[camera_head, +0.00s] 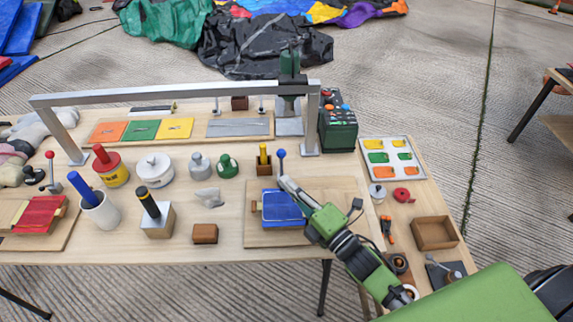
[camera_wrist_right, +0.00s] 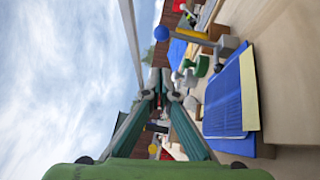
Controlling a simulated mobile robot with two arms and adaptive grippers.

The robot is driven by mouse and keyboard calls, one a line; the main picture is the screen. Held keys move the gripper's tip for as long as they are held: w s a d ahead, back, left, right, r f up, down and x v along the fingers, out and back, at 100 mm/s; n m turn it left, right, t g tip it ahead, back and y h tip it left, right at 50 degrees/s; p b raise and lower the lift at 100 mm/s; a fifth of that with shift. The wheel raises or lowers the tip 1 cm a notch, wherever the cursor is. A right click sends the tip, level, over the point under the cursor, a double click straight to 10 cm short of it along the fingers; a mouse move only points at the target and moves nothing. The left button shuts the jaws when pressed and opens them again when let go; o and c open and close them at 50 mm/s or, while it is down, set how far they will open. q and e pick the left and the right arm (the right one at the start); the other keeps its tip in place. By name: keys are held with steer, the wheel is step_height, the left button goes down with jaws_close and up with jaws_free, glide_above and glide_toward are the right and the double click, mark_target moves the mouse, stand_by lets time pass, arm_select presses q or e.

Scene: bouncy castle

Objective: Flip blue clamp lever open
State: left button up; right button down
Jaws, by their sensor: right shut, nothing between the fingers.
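The blue clamp has a blue plate (camera_head: 285,209) on a wooden base board (camera_head: 262,238) at the front right of the table. Its lever, with a blue ball knob (camera_head: 281,153), stands roughly upright behind the plate. My right gripper (camera_head: 287,184) is shut and empty, with its tips above the far side of the plate, just below the knob in the picture. In the right wrist view, which is turned sideways, the blue ball (camera_wrist_right: 161,33) and its grey rod lie beyond the fingertips (camera_wrist_right: 160,76), apparently apart from them. The blue plate (camera_wrist_right: 223,100) is to their right. My left gripper is not in view.
A red clamp (camera_head: 43,213) with a red-ball lever stands at the far left. Blocks, pots and a cup with a blue stick (camera_head: 100,212) stand between. A metal gantry (camera_head: 180,93) spans the back. A wooden tray (camera_head: 435,232) lies right of my arm.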

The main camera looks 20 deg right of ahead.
mark_target(282, 170)
steer(key=w, duration=0.4)
steer(key=shift+d+r+p, duration=0.25)
steer(key=shift+r+p, duration=0.1)
steer(key=shift+r, duration=0.05)
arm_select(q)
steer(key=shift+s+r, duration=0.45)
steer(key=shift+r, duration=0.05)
arm_select(e)
steer(key=shift+w+d, duration=0.35)
steer(key=shift+w, duration=0.2)
